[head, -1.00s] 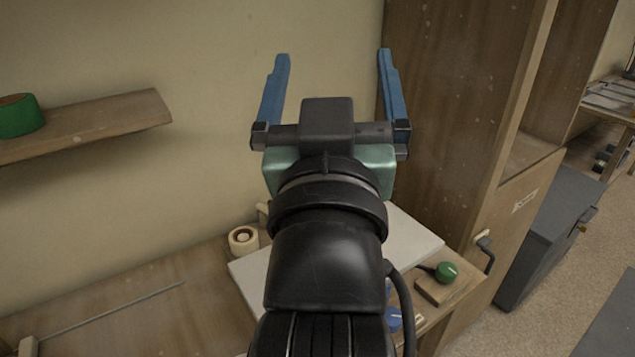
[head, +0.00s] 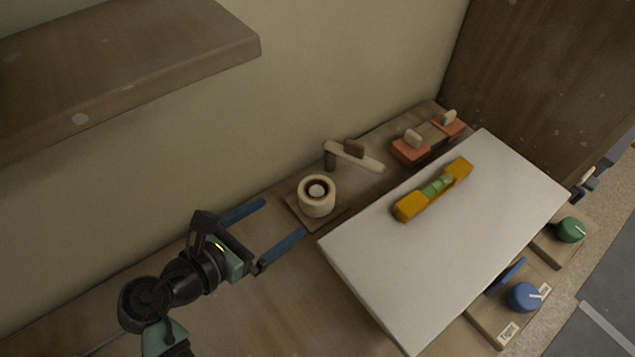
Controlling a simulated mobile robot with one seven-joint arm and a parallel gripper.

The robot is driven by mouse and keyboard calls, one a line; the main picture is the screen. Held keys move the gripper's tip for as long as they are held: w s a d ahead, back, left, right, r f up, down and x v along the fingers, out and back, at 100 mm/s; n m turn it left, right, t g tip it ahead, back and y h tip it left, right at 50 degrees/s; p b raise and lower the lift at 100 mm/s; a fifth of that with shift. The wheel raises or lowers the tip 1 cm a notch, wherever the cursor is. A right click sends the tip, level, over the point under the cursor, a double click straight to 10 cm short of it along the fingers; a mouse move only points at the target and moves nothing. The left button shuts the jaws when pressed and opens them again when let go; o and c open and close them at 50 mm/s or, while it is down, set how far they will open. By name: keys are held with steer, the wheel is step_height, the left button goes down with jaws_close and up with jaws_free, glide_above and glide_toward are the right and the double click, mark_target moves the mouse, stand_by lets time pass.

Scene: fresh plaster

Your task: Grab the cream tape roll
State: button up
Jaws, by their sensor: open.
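The cream tape roll (head: 317,205) stands on a thin wooden base (head: 291,211) on the wooden bench, near the wall. A pale peg shows in its centre. My gripper (head: 285,222) is open, with two blue fingers pointing right toward the roll. The fingertips are just left of the roll, apart from it, and nothing is between them. How high the fingers are above the bench is hard to tell.
A white board (head: 350,255) with a yellow level (head: 434,190) lies right of the roll. A wooden tap-like piece (head: 352,156) and orange blocks (head: 410,150) stand behind. A wooden shelf (head: 150,60) juts out at upper left. Blue (head: 523,297) and green (head: 570,229) knobs sit at right.

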glide_toward(317, 190)
steer(key=x, duration=0.4)
steer(key=shift+s+f+b, duration=0.1)
steer(key=shift+f+b, duration=0.2)
steer(key=shift+f, duration=0.1)
steer(key=shift+r+x, duration=0.15)
steer(key=shift+x, duration=1.2)
steer(key=shift+r+x, duration=0.15)
steer(key=shift+x, duration=1.2)
steer(key=c, duration=1.1)
steer(key=shift+r, duration=0.1)
